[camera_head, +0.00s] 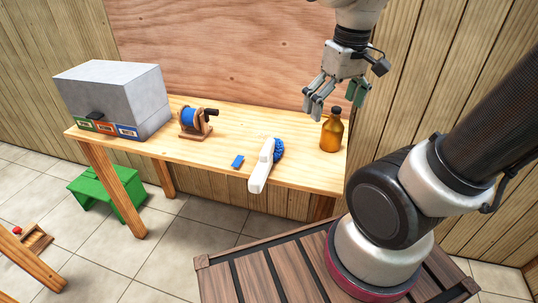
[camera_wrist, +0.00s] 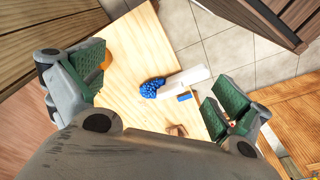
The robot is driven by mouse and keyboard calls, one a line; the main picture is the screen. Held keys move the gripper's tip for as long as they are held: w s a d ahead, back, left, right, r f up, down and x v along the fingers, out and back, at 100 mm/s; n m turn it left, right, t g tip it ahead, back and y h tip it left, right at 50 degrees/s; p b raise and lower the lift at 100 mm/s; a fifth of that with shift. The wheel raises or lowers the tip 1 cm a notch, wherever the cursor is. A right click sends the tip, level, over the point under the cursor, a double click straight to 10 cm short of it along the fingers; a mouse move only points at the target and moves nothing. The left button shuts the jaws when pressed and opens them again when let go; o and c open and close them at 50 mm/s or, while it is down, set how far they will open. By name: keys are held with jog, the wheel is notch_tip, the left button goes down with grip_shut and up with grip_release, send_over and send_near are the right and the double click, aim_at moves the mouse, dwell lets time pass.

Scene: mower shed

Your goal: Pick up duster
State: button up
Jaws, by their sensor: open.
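The duster, with a white handle (camera_head: 261,172) and a blue tufted head (camera_head: 278,150), lies on the wooden table (camera_head: 210,155) near its front edge. The handle's end reaches the edge or slightly past it. In the wrist view, the blue head (camera_wrist: 152,88) and pale handle (camera_wrist: 187,77) show between my fingers. My gripper (camera_head: 335,100) is open and empty, above the right end of the table, higher than the duster and to its right. In the wrist view my gripper (camera_wrist: 157,92) has its green-padded fingers spread wide apart.
A small blue block (camera_head: 237,161) lies just left of the duster. An amber bottle (camera_head: 331,134) stands to its right, below my gripper. A blue spool on a wooden stand (camera_head: 193,122) and a grey box (camera_head: 115,95) are further left. A green stool (camera_head: 98,190) is under the table.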

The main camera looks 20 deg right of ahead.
aim_at(266, 145)
jog(key=w+a+f+n, duration=0.2)
jog(key=w+a+f, duration=0.1)
jog(key=w+f, duration=0.1)
jog(key=w+a+f+n+g, duration=0.1)
jog(key=w+a+f+n, duration=0.2)
jog(key=w, duration=0.3)
jog(key=w+a+f+n, duration=0.3)
jog(key=w+a+f, duration=0.1)
jog(key=w+a, duration=0.1)
jog(key=shift+w+f, duration=0.15)
jog(key=shift+f, duration=0.2)
jog(key=shift+f+n, duration=0.1)
jog(key=shift+n, duration=0.2)
notch_tip(266, 145, down, 8)
jog(key=shift+d+r, duration=0.1)
jog(key=shift+r, duration=0.1)
jog(key=c, duration=1.1)
notch_tip(266, 145, up, 10)
jog(key=shift+r, duration=0.1)
